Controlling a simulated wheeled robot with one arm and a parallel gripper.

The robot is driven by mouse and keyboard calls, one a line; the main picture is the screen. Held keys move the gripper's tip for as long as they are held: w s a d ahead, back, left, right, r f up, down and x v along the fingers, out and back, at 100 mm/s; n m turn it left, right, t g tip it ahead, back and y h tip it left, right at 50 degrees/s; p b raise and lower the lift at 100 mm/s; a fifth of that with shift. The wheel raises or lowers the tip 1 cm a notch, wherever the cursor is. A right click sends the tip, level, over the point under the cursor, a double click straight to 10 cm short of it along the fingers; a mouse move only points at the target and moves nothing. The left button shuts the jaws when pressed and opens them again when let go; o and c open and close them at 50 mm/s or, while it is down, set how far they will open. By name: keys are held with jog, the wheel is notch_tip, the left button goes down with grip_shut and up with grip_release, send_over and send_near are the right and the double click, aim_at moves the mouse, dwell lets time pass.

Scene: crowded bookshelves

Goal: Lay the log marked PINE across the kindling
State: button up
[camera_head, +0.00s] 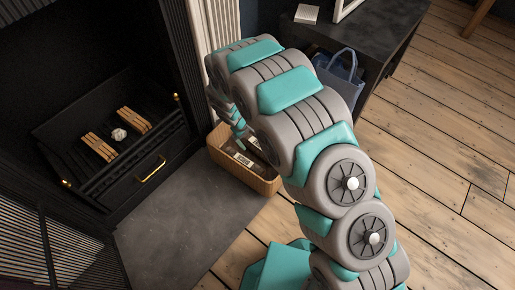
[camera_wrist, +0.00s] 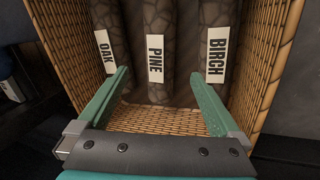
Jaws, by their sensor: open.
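The log marked PINE (camera_wrist: 154,85) stands in the middle of the wicker basket (camera_wrist: 165,121) in the wrist view, between the log marked OAK (camera_wrist: 117,35) on the left and the log marked BIRCH (camera_wrist: 216,28) on the right. My gripper (camera_wrist: 163,85) is open, its two teal fingers spread to either side of the PINE log's lower part; whether they touch it I cannot tell. In the head view, the basket (camera_head: 262,182) is partly hidden by my arm. The kindling (camera_head: 101,146) lies in the fireplace grate as two small bundles of sticks with a pale lump (camera_head: 119,134) between them.
The black fireplace grate (camera_head: 150,166) has a brass handle and upright posts at its corners. A grey hearth slab (camera_head: 185,230) lies between it and the basket. A dark table (camera_head: 375,28) with a blue bag (camera_head: 338,78) beneath stands behind my arm. Wooden floor at right is clear.

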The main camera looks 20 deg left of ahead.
aim_at(256, 145)
jog(key=b+x, duration=0.1)
jog(key=x, duration=0.7)
jog(key=shift+c, duration=0.4)
jog(key=shift+d, duration=0.1)
grip_shut()
